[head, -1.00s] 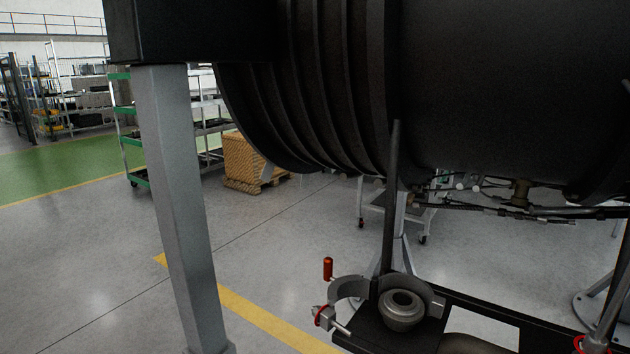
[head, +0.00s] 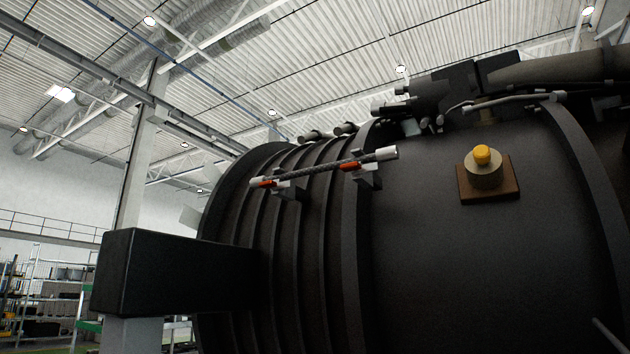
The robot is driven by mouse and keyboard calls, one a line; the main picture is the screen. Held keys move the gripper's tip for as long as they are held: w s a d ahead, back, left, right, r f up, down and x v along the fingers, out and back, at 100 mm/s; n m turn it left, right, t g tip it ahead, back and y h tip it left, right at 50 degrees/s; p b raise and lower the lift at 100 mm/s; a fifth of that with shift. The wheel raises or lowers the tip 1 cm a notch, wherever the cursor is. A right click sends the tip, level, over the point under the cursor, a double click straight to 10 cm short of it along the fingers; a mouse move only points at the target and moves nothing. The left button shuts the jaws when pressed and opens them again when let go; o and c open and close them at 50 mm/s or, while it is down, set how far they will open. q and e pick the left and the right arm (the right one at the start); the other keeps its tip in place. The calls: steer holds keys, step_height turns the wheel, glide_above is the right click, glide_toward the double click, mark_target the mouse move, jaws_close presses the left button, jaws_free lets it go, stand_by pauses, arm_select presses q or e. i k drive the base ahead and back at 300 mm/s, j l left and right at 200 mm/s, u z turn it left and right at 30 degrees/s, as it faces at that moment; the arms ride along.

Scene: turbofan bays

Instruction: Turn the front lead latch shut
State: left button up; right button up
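A braided lead (head: 318,170) with pale end fittings runs along the upper side of the dark ribbed engine casing (head: 410,270). Two brackets hold it, a left bracket (head: 292,190) and a right bracket (head: 369,178). A small red latch (head: 266,184) shows by the left bracket and another red latch (head: 351,166) by the right one. I cannot tell from this view which is the front one, or whether either is fully shut. Neither of my grippers is in view.
A yellow-capped round fitting (head: 482,155) sits on a brown square plate (head: 503,190) right of the lead. A thick black support beam (head: 165,272) juts out at lower left. Pipes cross the casing's top. Shelving (head: 45,285) stands far left.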

mark_target(356, 168)
steer(key=z, duration=0.3)
steer(key=k+j+z, duration=0.1)
steer(key=z, duration=0.25)
steer(key=k+z, duration=0.35)
steer(key=k+j+z, duration=0.1)
steer(key=z, duration=0.25)
steer(key=k+l+z, duration=0.1)
steer(key=k, duration=0.4)
steer(key=k+l+z, duration=0.15)
steer(key=k, duration=0.35)
steer(key=i+j, duration=0.15)
steer(key=i, duration=0.3)
steer(key=i+j, duration=0.2)
steer(key=i, duration=0.3)
